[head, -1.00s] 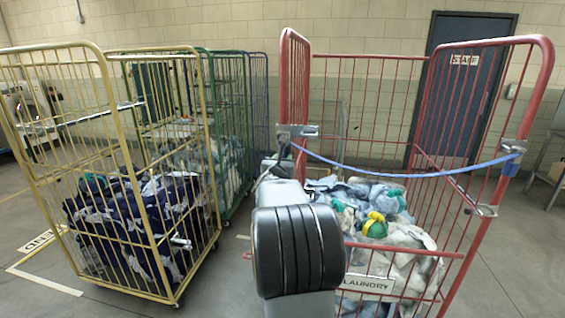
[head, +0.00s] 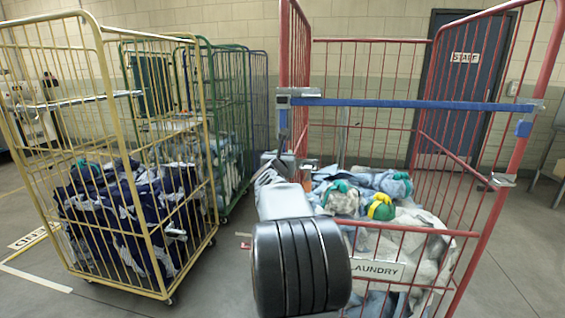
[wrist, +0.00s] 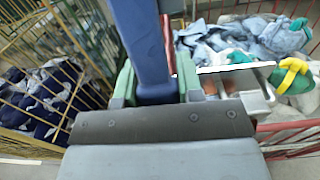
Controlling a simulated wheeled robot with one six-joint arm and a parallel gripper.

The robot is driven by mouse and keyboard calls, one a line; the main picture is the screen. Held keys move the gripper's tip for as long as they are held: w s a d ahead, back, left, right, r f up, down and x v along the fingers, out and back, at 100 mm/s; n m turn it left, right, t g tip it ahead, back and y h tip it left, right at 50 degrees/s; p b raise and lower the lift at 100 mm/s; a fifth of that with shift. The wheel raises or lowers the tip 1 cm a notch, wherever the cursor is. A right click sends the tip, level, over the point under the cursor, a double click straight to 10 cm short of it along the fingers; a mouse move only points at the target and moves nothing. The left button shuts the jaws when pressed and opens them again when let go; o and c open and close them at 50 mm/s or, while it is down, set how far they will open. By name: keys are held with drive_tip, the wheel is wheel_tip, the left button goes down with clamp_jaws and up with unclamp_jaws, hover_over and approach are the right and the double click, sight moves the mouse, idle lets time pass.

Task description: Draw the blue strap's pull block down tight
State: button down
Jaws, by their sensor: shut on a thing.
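The blue strap (head: 410,104) runs straight and level across the front of the red cage (head: 483,215), from a metal buckle (head: 298,96) on the left post to a bracket (head: 537,105) on the right post. A blue tail (head: 283,120) hangs below the buckle. In the wrist view the blue tail (wrist: 140,35) comes down to a darker blue pull block (wrist: 156,93) between the green fingers of my gripper (wrist: 156,70). My gripper is shut on this block. In the head view my arm hides most of the gripper and the block.
Laundry and a yellow-green bundle (head: 381,207) lie in the red cage, behind a LAUNDRY sign (head: 376,270). A yellow cage (head: 150,215) with dark blue cloth stands at the left, a green cage (head: 207,130) behind it. Open floor lies between the yellow and red cages.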

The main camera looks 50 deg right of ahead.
drive_tip(key=shift+f+b, duration=0.35)
drive_tip(key=shift+f, duration=0.45)
drive_tip(key=c, duration=1)
unclamp_jaws()
drive_tip(key=shift+d, duration=0.1)
drive_tip(key=shift+o, duration=1.2)
drive_tip(key=shift+r, duration=0.15)
drive_tip(key=b+v, duration=0.1)
drive_tip(key=v, duration=1.3)
